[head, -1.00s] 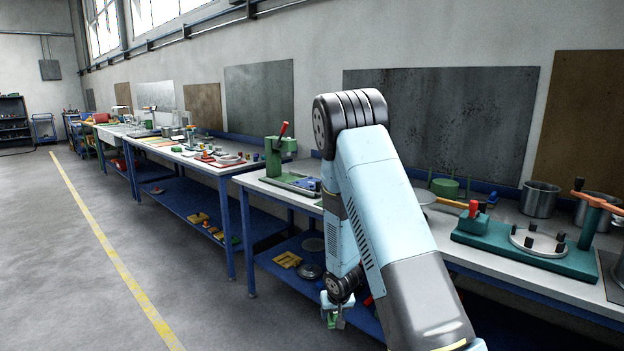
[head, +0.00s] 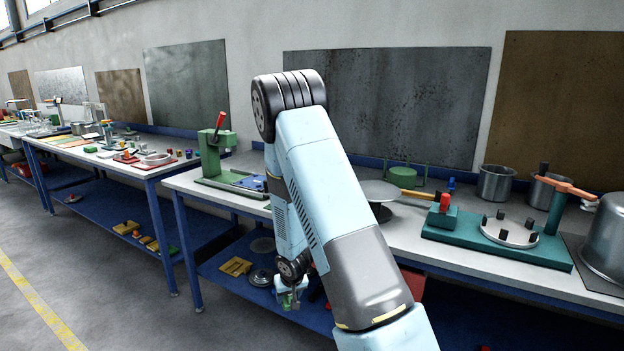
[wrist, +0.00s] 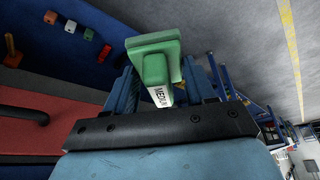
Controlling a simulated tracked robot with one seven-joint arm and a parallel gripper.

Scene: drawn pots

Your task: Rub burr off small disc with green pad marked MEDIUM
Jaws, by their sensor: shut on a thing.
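My gripper (head: 289,300) hangs low in front of the bench's lower shelf in the head view. In the wrist view my gripper (wrist: 166,80) is shut on the green pad (wrist: 153,45), whose white side label reads MEDIUM. A flat grey disc (head: 378,190) sits on a dark stand on the bench top, right of my arm. Another metal disc (head: 508,232) sits among black posts on a teal fixture (head: 450,232). I cannot tell which is the small disc, and no burr can be made out.
The bench top (head: 400,228) also carries a green press (head: 212,155) at left and metal pots (head: 497,183) at right. The lower shelf holds a yellow piece (head: 235,266) and round discs (head: 262,277). Grey floor is free at left.

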